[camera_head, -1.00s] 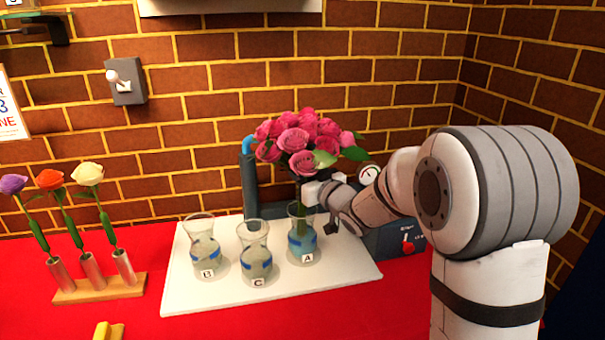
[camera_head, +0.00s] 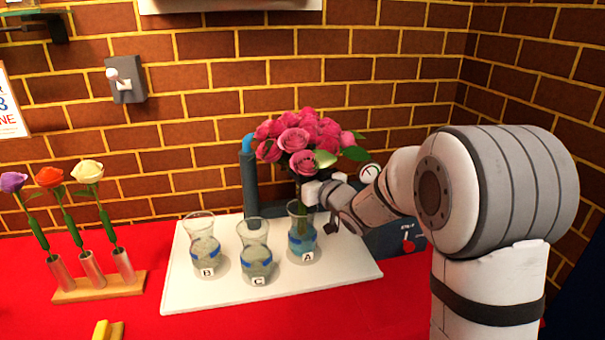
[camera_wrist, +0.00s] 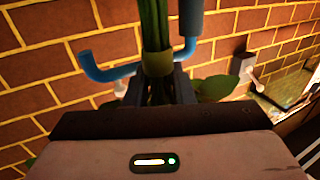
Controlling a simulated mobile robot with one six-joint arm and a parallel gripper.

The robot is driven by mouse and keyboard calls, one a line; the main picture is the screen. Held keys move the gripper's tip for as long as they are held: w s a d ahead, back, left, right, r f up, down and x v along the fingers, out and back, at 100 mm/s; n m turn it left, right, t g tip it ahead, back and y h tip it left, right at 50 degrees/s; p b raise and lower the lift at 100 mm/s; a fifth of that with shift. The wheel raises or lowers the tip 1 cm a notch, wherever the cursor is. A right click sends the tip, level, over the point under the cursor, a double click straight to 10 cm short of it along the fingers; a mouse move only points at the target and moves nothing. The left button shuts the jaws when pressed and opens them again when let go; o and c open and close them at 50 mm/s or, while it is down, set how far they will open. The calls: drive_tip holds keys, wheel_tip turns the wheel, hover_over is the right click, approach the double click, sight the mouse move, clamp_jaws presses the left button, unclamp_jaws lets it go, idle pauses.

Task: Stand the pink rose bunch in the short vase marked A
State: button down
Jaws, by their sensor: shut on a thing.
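The pink rose bunch (camera_head: 300,137) is upright above the white tray, its blooms against the brick wall. My gripper (camera_head: 312,192) is shut on its stems, just above the rim of vase A. The wrist view shows the green stems (camera_wrist: 153,25) with a band (camera_wrist: 156,63) between the fingers (camera_wrist: 160,88). Vase A (camera_head: 302,243) is short clear glass with a blue band and stands at the tray's right. The stems' lower ends appear to reach inside vase A, seen through the glass. Whether they touch its bottom I cannot tell.
Vase B (camera_head: 205,252) and vase C (camera_head: 256,262) stand on the white tray (camera_head: 190,295) left of vase A. A grey pipe with a blue end (camera_head: 249,185) rises behind. A wooden rack (camera_head: 100,287) with single flowers stands at left.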

drive_tip(key=shift+f+b, duration=0.3)
drive_tip(key=shift+f, duration=0.05)
idle(0.3)
drive_tip(key=c, duration=1.1)
unclamp_jaws()
drive_tip(key=shift+c, duration=0.2)
drive_tip(key=shift+d, duration=0.1)
drive_tip(key=s+d+r+m+g+h+p, duration=0.3)
drive_tip(key=s+d+m+h+p, duration=0.25)
drive_tip(key=s+d+h, duration=0.9)
drive_tip(key=s+d+m+g+y+p, duration=0.1)
drive_tip(key=s+d+g+p, duration=0.1)
drive_tip(key=s, duration=0.8)
drive_tip(key=s+d+m+g+y+p, duration=0.1)
drive_tip(key=s+g+p, duration=0.3)
drive_tip(key=s, duration=0.7)
drive_tip(key=d+g+y, duration=0.1)
drive_tip(key=g, duration=0.1)
drive_tip(key=shift+d+f+g, duration=0.25)
drive_tip(key=shift+f+g, duration=0.05)
drive_tip(key=shift+f, duration=0.05)
drive_tip(key=shift+y, duration=0.25)
